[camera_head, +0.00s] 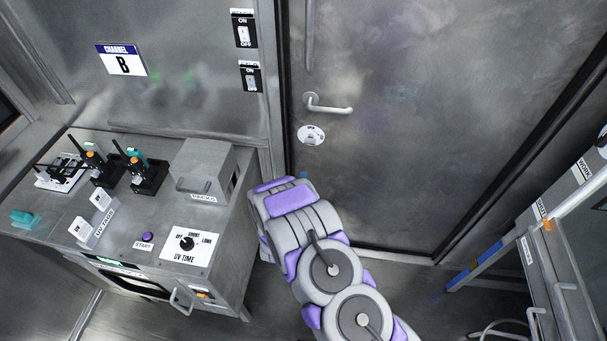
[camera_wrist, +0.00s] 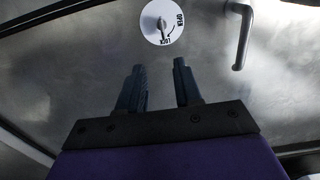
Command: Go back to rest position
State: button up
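My gripper (camera_wrist: 159,75) shows in the wrist view with its two dark fingers apart and nothing between them. It points toward a grey metal door (camera_wrist: 80,60). A round white lock dial (camera_wrist: 163,22) with OPEN and LOCK lettering is on the door beyond the fingertips, apart from them. A door handle (camera_wrist: 242,38) is to the right of the dial. In the head view my grey and purple arm reaches up toward the door (camera_head: 430,120), below its lever handle (camera_head: 328,105) and dial (camera_head: 311,135). The gripper fingers are hidden there behind the arm.
A metal bench (camera_head: 120,220) at left carries radios (camera_head: 147,172), a grey box (camera_head: 203,170), UV tags (camera_head: 100,200) and a UV TIME dial (camera_head: 188,244). Wall switches (camera_head: 244,30) are left of the door. A workbench (camera_head: 565,260) stands at right. Some floor is clear.

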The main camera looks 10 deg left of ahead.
dwell(0.6)
notch_tip(320, 180, up, 7)
jog(key=w+n+g+y, duration=0.1)
jog(key=w+n+g, duration=0.15)
jog(key=g, duration=0.25)
jog(key=s+d+r+n+g+y, duration=0.2)
jog(key=s+d+r+n+g, duration=0.4)
jog(key=s+r, duration=0.3)
jog(key=s+d+r+n+g, duration=0.3)
jog(key=s+d+r, duration=0.1)
jog(key=s, duration=0.8)
jog(key=s+d+r+n+g+h, duration=0.1)
jog(key=s+d+r+n+g, duration=0.2)
jog(key=s+d, duration=0.4)
jog(key=s+d+r+n+g+h, duration=0.1)
jog(key=s+d+r+n, duration=0.3)
jog(key=s, duration=1.5)
jog(key=shift+s+d+r+g, duration=0.15)
jog(key=shift+d+r+g, duration=0.6)
jog(key=shift+d+g, duration=0.2)
